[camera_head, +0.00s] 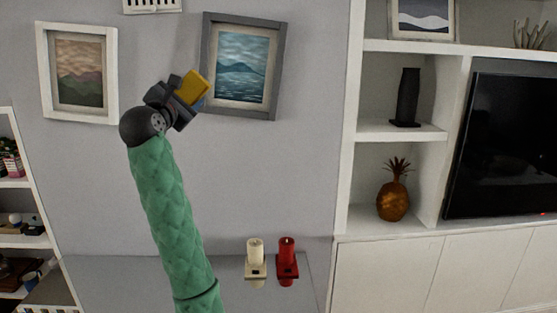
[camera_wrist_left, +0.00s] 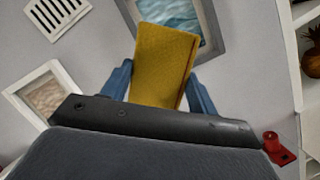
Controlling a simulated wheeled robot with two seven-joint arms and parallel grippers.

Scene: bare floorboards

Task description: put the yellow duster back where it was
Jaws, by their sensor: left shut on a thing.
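My left gripper (camera_head: 188,100) is raised at the wall, in front of the left edge of the grey-framed seascape picture (camera_head: 242,65). It is shut on the yellow duster (camera_head: 194,86). In the left wrist view the duster (camera_wrist_left: 161,66) stands up between the two blue fingers and covers part of the picture (camera_wrist_left: 207,40) behind it. I cannot tell whether the duster touches the picture. My right gripper is in neither view.
A white-framed picture (camera_head: 78,73) hangs to the left, and a vent (camera_head: 152,5) is above. A cream candle (camera_head: 255,257) and a red candle (camera_head: 287,258) stand below. White shelving (camera_head: 352,150) with a pineapple ornament (camera_head: 393,192) and a television (camera_head: 502,146) is on the right.

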